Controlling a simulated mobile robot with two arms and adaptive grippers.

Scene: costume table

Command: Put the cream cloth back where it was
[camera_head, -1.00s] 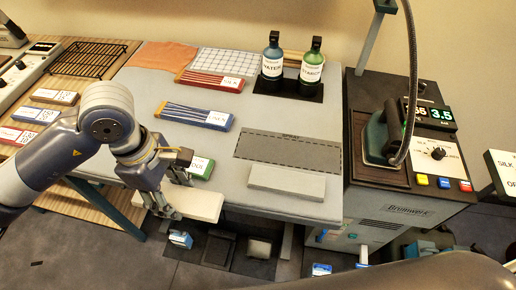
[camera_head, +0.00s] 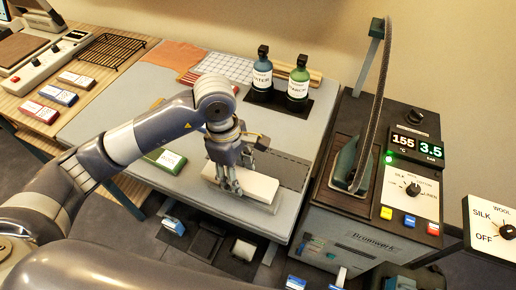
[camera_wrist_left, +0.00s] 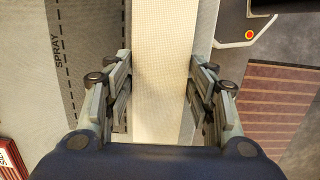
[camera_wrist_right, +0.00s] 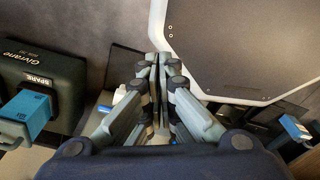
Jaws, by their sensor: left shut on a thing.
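The cream cloth (camera_head: 262,187) is a flat folded strip over the front of the grey table (camera_head: 185,205). My left gripper (camera_head: 230,188) is shut across it near its left end; in the left wrist view the cloth (camera_wrist_left: 163,60) runs between the fingers (camera_wrist_left: 160,95). A grey folded piece (camera_head: 225,205) shows just under and in front of the cloth; I cannot tell whether they touch. The dashed grey spray strip (camera_head: 291,170) lies behind it, partly hidden by the arm and cloth. My right gripper (camera_wrist_right: 163,75) appears shut and empty, below the tabletop's edge.
A blue bottle (camera_head: 262,75) and a green bottle (camera_head: 299,83) stand on a black tray at the back. The iron (camera_head: 347,163) stands on the station at right, beside a 155 display (camera_head: 404,142). A green-labelled pack (camera_head: 165,160) lies left of the gripper.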

